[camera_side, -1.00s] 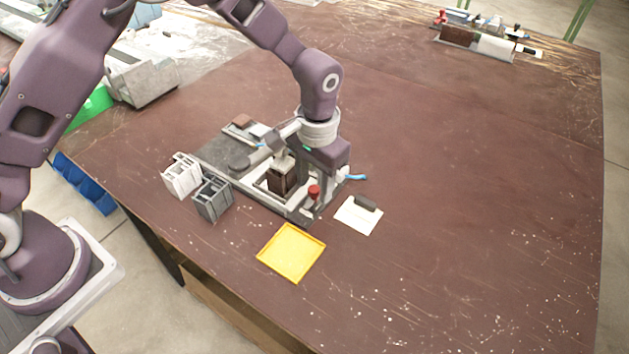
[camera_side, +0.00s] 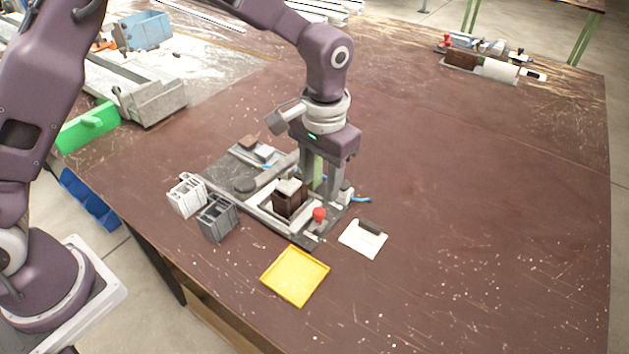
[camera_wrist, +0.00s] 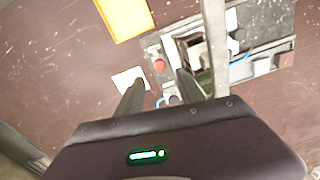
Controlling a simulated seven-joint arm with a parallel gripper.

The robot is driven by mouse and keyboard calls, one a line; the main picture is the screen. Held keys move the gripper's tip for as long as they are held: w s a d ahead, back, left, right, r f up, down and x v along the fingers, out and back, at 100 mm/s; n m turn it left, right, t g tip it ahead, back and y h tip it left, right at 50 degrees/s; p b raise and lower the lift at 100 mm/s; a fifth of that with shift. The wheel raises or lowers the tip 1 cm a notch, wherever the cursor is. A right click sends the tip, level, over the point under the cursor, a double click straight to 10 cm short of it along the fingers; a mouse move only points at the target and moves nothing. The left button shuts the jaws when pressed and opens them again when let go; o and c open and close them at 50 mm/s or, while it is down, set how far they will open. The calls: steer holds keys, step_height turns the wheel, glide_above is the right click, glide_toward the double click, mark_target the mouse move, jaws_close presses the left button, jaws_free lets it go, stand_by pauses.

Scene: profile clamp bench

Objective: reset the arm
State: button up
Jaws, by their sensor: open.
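My gripper (camera_side: 322,187) is open and points down at the right part of the grey clamp fixture (camera_side: 228,172). Its two grey fingers are apart, with nothing seen held between them. A dark brown block with a light grey top (camera_side: 289,198) sits in the fixture, left of the fingers in the side view. A red knob (camera_side: 319,214) is at the fixture's front end; it also shows in the wrist view (camera_wrist: 159,65). The fingers hide part of the fixture behind them. I cannot tell whether the fingertips touch the fixture.
A yellow tray (camera_side: 295,290) and a white plate with a dark piece (camera_side: 361,240) lie in front of the fixture. White (camera_side: 187,197) and grey (camera_side: 217,219) profile pieces stand at its left. Another fixture (camera_side: 482,66) is at the back right. The right of the table is clear.

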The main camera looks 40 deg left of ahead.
steer(key=s+a+r+n+t, duration=0.1)
steer(key=s+a+r, duration=0.4)
steer(key=r, duration=0.3)
steer(key=s+a+r+t, duration=0.2)
steer(key=s+a+r, duration=0.2)
steer(key=s+r, duration=0.3)
steer(key=s+a+r+t, duration=0.1)
steer(key=s+a, duration=0.1)
steer(key=s, duration=0.5)
steer(key=s+a+r+t, duration=0.1)
steer(key=s+a, duration=0.2)
steer(key=s, duration=0.3)
steer(key=shift+s+n+t, duration=0.3)
steer(key=shift+s, duration=0.1)
